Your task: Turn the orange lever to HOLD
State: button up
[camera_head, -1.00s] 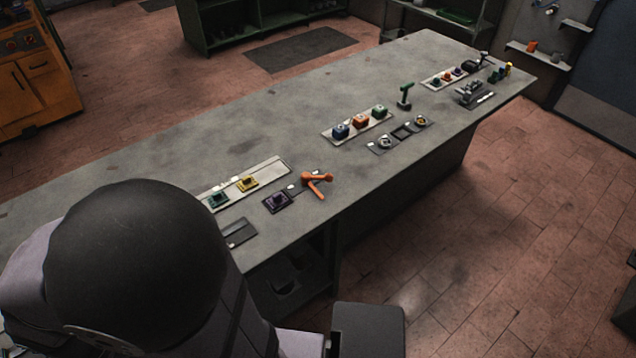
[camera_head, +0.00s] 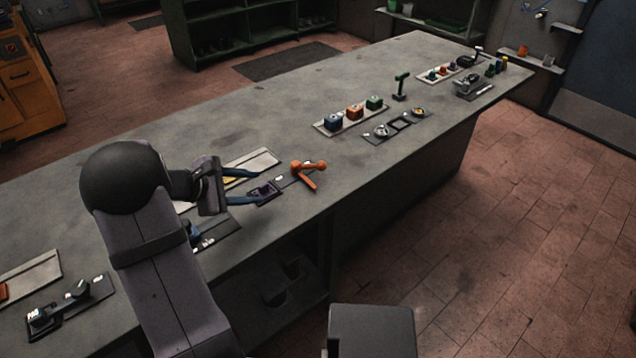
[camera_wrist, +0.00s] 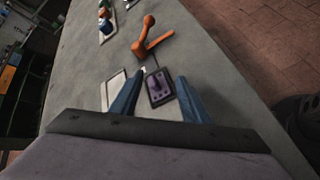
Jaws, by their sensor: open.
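The orange lever (camera_head: 308,173) stands on a dark plate on the workbench, with a round knob and an arm that points toward the bench's front edge. My gripper (camera_head: 262,184) is open and empty, left of the lever in the head view.
The bench (camera_head: 200,120) is clear behind these.

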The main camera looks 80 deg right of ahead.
aim_at(318, 167)
jog(key=s+d+g+b, duration=0.1)
jog(key=s+d, duration=0.2)
jog(key=s+d+f+g+h, duration=0.1)
jog(key=s+d, duration=0.2)
jog(key=s, duration=0.1)
jog(key=s+d+g+b, duration=0.1)
jog(key=s+d, duration=0.2)
jog(key=s, duration=0.1)
jog(key=shift+s+d+f+h+b, duration=0.1)
jog(key=shift+s+f+h+b, duration=0.1)
jog(key=shift+f+h+b, duration=0.15)
jog(key=shift+s+d+r, duration=0.1)
jog(key=shift+s+d, duration=0.1)
jog(key=shift+s, duration=0.1)
jog(key=shift+p+x, duration=0.65)
jog(key=shift+x, duration=2.95)
jog(key=shift+a, duration=0.1)
grip_shut()
